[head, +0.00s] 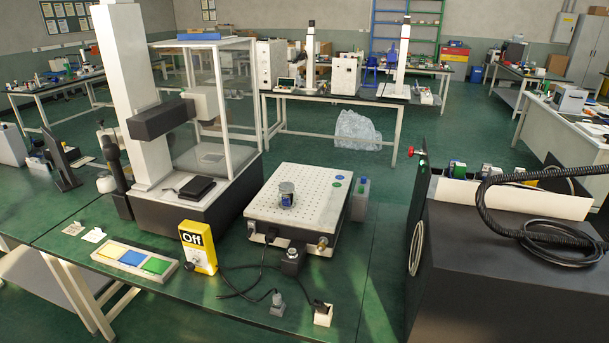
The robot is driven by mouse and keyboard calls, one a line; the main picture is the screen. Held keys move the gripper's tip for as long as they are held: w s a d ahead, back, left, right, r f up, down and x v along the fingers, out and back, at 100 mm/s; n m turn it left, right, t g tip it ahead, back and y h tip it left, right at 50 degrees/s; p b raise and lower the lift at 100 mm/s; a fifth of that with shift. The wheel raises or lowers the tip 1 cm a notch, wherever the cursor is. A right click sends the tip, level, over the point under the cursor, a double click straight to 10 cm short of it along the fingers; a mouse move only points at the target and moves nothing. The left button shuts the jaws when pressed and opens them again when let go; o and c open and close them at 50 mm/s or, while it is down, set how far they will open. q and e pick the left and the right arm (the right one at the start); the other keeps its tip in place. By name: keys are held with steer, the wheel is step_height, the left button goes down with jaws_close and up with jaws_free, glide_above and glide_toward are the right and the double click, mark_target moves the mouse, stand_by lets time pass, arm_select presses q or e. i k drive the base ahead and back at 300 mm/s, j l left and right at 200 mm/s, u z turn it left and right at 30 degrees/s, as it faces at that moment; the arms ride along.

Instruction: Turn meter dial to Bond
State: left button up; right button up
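The meter (206,260) is a small yellow box standing upright near the front edge of the green bench. No "Bond" marking is readable in this view. Neither of my grippers is in the head view, and nothing touches the meter.
A perforated metal box (325,205) stands behind right, with cables and plugs in front. A tall white column machine (125,70) stands behind. A large black box (500,280) fills the right.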

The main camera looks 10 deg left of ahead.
mark_target(189, 265)
steer(key=u, duration=1.3)
